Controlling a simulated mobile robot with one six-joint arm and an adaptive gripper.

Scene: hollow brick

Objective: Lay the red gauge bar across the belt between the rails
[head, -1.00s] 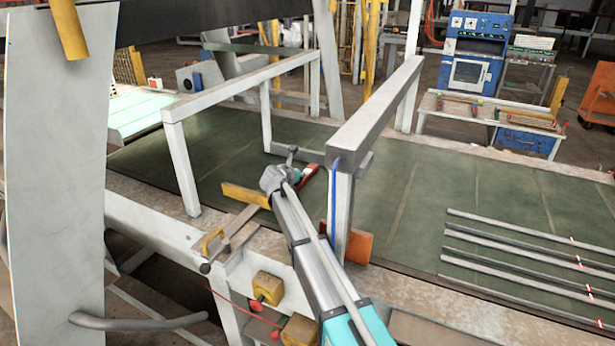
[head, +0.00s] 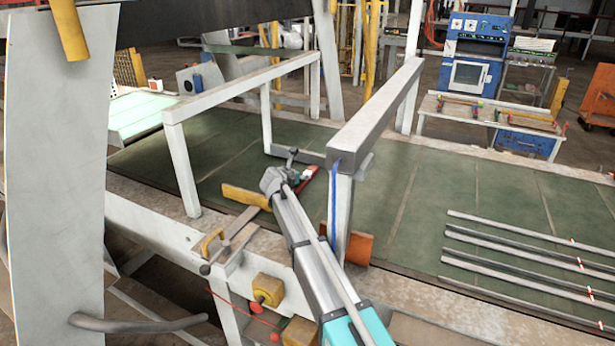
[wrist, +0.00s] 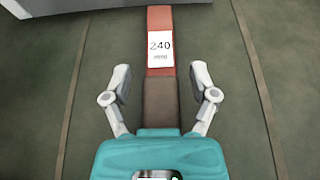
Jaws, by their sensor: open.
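The red gauge bar (wrist: 160,65) lies over the green belt (wrist: 35,90) in the wrist view, running up and down the picture. It has a white "240 mm" label and a dark brown section nearer my gripper. My gripper (wrist: 160,82) is open, with one finger on each side of the dark section and gaps between. In the head view, part of the bar (head: 309,175) shows beyond my wrist, beneath the white frame; the fingertips are hidden there.
White frame beams (head: 376,112) stand over the belt (head: 430,220) on both sides of my wrist. A yellow strip (head: 245,197) and an orange plate (head: 358,249) are close to my arm. Several metal rods (head: 525,252) lie on the belt at right.

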